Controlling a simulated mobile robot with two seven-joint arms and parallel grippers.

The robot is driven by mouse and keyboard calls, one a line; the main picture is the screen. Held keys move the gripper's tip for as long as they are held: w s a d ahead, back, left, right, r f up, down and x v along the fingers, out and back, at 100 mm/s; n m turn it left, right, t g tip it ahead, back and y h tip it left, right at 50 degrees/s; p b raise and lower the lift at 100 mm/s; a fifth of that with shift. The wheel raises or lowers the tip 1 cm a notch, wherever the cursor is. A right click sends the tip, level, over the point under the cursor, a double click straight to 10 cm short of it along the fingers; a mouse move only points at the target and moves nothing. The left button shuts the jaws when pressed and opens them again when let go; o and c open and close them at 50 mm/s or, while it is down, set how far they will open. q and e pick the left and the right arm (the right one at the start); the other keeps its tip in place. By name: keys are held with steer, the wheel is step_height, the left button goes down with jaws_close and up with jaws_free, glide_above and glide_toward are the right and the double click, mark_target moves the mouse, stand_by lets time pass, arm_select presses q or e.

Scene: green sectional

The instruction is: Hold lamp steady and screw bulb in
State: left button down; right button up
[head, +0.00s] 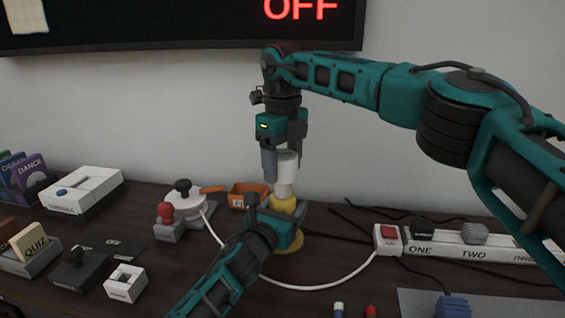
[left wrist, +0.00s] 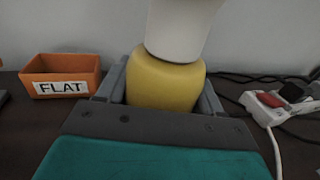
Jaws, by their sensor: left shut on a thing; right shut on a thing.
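The yellow lamp (head: 283,204) stands upright on the dark table, with part of its round yellow base (head: 287,249) showing. My left gripper (head: 274,222) is shut on the lamp's body, which also shows between the fingers in the left wrist view (left wrist: 163,88). My right gripper (head: 284,155) points down from above and is shut on the white bulb (head: 287,167). The bulb is over the lamp, roughly in line with it. In the left wrist view the white part (left wrist: 180,32) meets the yellow top, leaning slightly. Any thread is hidden.
An orange bin (left wrist: 62,76) marked FLAT is left behind the lamp. A white power strip (head: 455,244) with a red switch (head: 389,232) and cables lies right. A white cord curves in front.

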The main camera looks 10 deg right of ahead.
steer(key=m, duration=0.5)
steer(key=shift+m, duration=0.4)
steer(key=m, duration=0.6)
steer(key=shift+d+m, duration=0.1)
steer(key=shift+m, duration=0.3)
steer(key=o, duration=1.2)
steer(key=shift+r, duration=2.2)
